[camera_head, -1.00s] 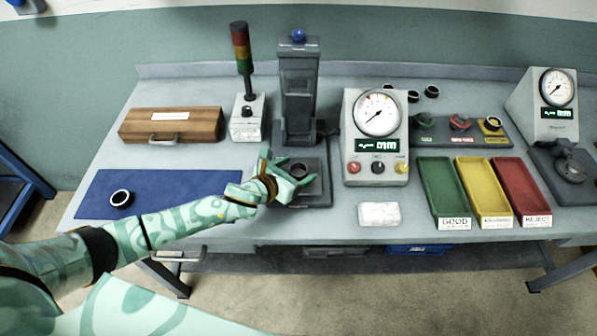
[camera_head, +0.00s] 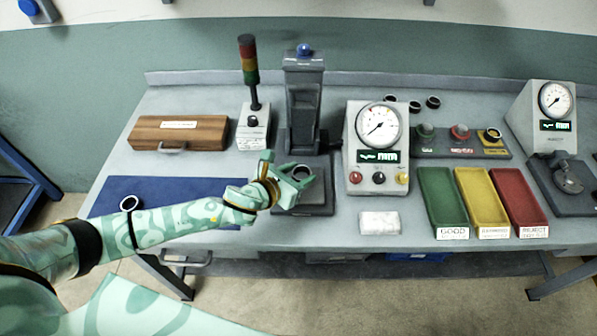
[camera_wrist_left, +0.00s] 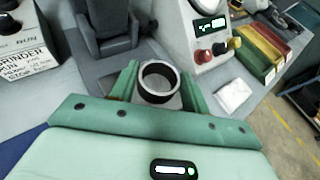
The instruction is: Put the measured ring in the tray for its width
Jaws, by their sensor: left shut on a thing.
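In the left wrist view the ring sits between the two green fingers. In the head view the ring (camera_head: 301,172) shows over the grinder's dark base plate; I cannot tell whether it touches it. The green GOOD tray (camera_head: 441,200), the yellow tray (camera_head: 482,200) and the red REJECT tray (camera_head: 520,200) lie to the right and look empty. My right gripper is not in view.
A gauge box with dial and buttons (camera_head: 377,150) stands right of the grinder, with a white cloth (camera_head: 379,223) before it. Another gauge (camera_head: 553,110) stands far right.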

